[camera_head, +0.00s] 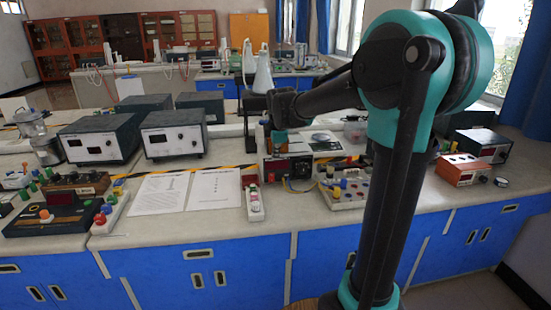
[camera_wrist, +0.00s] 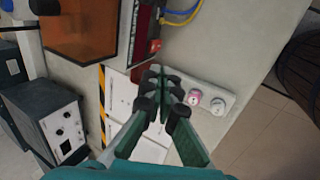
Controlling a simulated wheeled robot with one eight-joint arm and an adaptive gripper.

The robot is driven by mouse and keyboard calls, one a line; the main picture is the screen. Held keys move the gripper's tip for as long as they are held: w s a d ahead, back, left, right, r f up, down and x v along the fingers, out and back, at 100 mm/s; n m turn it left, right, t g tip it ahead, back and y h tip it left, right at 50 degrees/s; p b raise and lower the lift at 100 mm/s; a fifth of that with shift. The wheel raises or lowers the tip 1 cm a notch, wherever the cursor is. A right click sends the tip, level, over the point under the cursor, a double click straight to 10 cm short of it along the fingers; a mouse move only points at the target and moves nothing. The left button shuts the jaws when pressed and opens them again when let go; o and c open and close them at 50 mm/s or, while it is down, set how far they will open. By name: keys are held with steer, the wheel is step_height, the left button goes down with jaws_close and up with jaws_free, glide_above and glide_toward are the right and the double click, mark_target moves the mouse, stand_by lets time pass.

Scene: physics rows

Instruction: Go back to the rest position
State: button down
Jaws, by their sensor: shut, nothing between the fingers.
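My gripper (camera_wrist: 160,84) is shut and empty in the wrist view, its dark fingertips meeting above the bench. In the head view my teal and black arm reaches left over the bench from the right side. The gripper end there is small and partly lost against the instruments, so its fingers are hard to make out. No separate task object shows. A white strip with pink and white knobs (camera_wrist: 208,100) lies on the bench just right of the fingertips in the wrist view. The height of the fingertips above the bench is unclear.
Two dark instrument boxes with pale front panels, one here (camera_head: 173,134), stand left on the bench (camera_head: 320,219). Paper sheets (camera_head: 214,190) lie near its front edge. A red-display meter (camera_head: 289,169) stands near my arm. An orange-fronted box (camera_head: 462,170) is at right.

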steer(key=s+d+f+m, duration=0.3)
steer(key=s+f+m, duration=0.2)
steer(key=s, duration=0.4)
steer(key=s+d+f+m, duration=0.4)
steer(key=s+f+m, duration=0.2)
steer(key=s, duration=0.4)
steer(key=s+d+f+m, duration=0.4)
steer(key=s+f+m, duration=0.2)
steer(key=s, duration=0.4)
steer(key=shift+s+f+m+g, duration=0.2)
steer(key=shift+m+g, duration=0.1)
steer(key=shift+m, duration=0.6)
steer(key=shift+r, duration=0.1)
